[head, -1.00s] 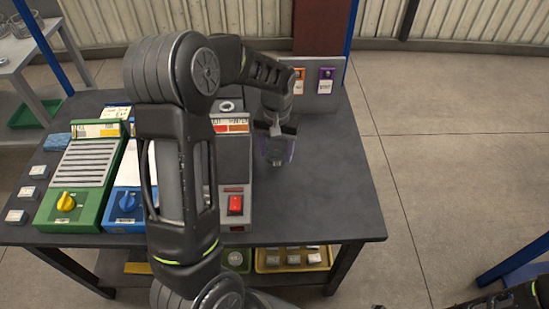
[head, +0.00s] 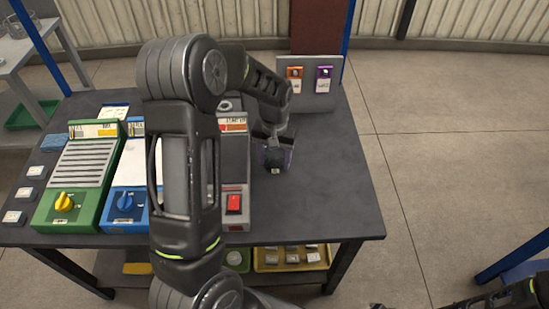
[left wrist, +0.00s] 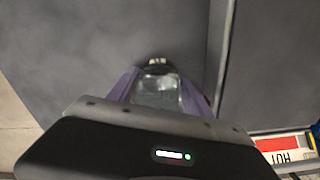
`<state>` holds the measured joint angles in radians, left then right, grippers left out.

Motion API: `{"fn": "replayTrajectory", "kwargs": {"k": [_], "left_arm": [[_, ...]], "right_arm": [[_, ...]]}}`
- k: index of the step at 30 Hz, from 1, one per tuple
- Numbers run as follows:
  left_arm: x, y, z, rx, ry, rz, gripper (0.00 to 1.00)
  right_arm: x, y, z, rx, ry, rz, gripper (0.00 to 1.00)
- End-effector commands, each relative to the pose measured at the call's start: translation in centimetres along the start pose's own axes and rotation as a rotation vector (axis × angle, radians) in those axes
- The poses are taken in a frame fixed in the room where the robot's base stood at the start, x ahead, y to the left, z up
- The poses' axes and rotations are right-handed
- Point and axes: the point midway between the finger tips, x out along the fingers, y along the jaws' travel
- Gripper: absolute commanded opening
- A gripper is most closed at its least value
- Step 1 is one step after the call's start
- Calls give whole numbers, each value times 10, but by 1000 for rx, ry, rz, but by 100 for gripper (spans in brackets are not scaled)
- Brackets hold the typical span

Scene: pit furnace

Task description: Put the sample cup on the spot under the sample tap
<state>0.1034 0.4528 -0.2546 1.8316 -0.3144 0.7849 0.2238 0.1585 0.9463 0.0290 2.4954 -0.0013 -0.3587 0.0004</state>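My left gripper (head: 274,152) hangs over the dark table, right of the grey unit with the red switch. In the left wrist view a clear sample cup (left wrist: 157,92) sits between purple sides, in front of the black gripper body. The gripper looks shut on it; the fingertips are mostly hidden. In the head view the cup is mostly hidden by the gripper. Whether it touches the table I cannot tell. An orange tap unit (head: 295,74) and a purple tap unit (head: 325,74) are on the grey panel behind. No spot can be made out.
The grey unit (head: 235,180) stands close left of the gripper, with blue (head: 125,205) and green (head: 65,205) units further left. The table (head: 335,185) is clear to the right. A yellow tray (head: 265,262) sits below.

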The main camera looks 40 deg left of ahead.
Motion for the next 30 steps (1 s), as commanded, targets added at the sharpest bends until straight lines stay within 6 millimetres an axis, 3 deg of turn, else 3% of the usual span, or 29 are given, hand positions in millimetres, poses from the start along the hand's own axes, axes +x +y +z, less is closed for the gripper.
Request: {"fn": "replayTrajectory", "kwargs": {"k": [7,19,23,30], "left_arm": [[0,0,0,0,0,0,78],[-7,0,0,0,1,0,78],[-24,0,-1,1,3,1,78],[-72,1,-1,0,6,2,78]], "right_arm": [[0,0,0,0,0,0,36],[-2,-1,0,0,0,0,36],[-3,-1,0,0,0,0,36],[-4,-1,0,0,0,0,36]]}}
